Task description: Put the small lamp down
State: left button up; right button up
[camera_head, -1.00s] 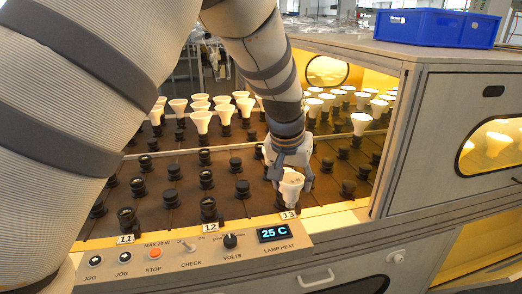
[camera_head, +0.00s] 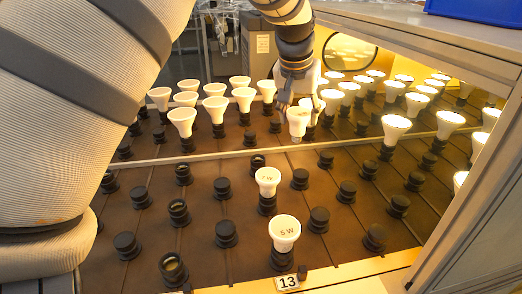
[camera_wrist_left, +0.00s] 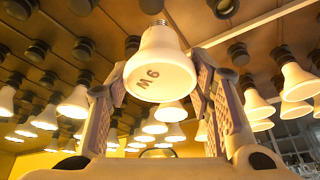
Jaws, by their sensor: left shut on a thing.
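My left gripper (camera_head: 298,106) is shut on a white reflector lamp (camera_head: 298,122), low over the far part of the socket board (camera_head: 120,262). In the left wrist view the held lamp (camera_wrist_left: 160,72) is between the fingers, its wide face towards the camera, with a mark that seems to read 9 W upside down. I cannot tell whether its base touches a socket. A lamp marked 5 W (camera_head: 284,231) stands upright in a socket by the 13 label (camera_head: 287,282). A lamp marked 7 W (camera_head: 267,178) stands behind it. My right gripper is not in view.
Several white lamps (camera_head: 181,118) stand at the back left, and several lit ones (camera_head: 396,126) at the right, close to the gripper. Empty black sockets (camera_head: 226,233) fill the near rows. A thin rail (camera_head: 220,152) crosses the board. A side wall (camera_head: 470,205) bounds the right.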

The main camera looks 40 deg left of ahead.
pick_arm(q)
jog(key=a+f, duration=0.8)
jog(key=a+f+b, duration=0.1)
jog(key=a+f, duration=0.3)
jog(key=shift+s+a+f, duration=0.15)
jog(key=shift+s+f, duration=0.1)
jog(key=shift+s, duration=0.1)
jog(key=o, duration=1.2)
jog(key=shift+r, duration=0.1)
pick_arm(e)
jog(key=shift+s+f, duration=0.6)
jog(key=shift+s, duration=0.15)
pick_arm(q)
jog(key=shift+o, duration=0.2)
jog(key=p+v, duration=0.2)
jog(key=v, duration=1)
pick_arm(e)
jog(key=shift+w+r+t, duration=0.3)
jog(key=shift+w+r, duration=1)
